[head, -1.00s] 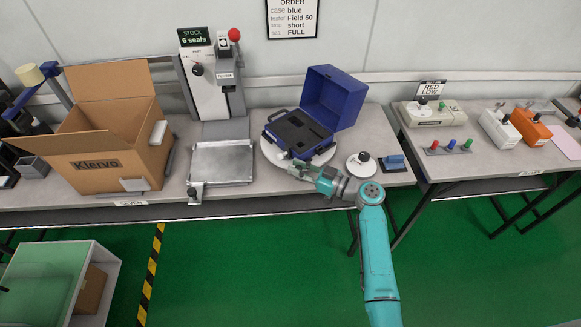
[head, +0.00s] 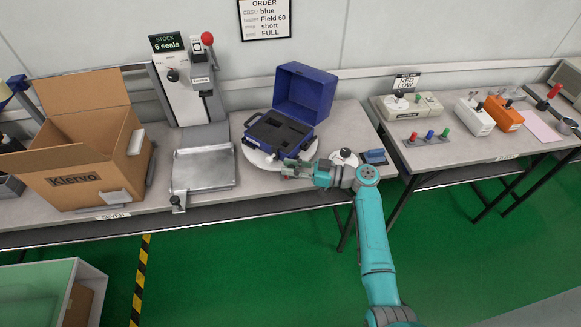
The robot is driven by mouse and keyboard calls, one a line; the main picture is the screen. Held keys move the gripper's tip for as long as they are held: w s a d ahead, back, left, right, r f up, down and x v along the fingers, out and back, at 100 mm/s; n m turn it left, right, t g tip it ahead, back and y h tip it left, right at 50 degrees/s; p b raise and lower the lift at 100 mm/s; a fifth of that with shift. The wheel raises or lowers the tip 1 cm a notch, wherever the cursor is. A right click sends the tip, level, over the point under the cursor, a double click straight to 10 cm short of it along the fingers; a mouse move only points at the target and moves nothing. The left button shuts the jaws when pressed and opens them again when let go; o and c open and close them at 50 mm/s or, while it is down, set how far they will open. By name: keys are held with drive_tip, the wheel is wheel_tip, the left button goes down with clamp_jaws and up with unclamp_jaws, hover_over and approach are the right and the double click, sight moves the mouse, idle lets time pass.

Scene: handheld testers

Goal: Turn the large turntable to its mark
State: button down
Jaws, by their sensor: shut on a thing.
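The large turntable (head: 251,156) is a pale round disc on the middle table, mostly covered by an open blue case (head: 280,146). The case has a dark fitted insert, and its raised lid (head: 303,95) stands at the back right. My gripper (head: 289,168) is at the disc's front right edge, reaching in from the right. It is shut on the turntable's edge or a small grip there. The fingers hide the held part. I cannot make out the turntable's mark.
A small pale disc with a dark knob (head: 345,154) and a blue block (head: 375,156) stand right of the case, close to my arm. A metal tray (head: 204,170) and a cardboard box (head: 75,181) are to the left. A second table (head: 470,151) holds several testers.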

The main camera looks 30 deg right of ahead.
drive_tip(key=c, duration=1)
unclamp_jaws()
drive_tip(key=shift+d, duration=0.1)
drive_tip(key=v, duration=1.2)
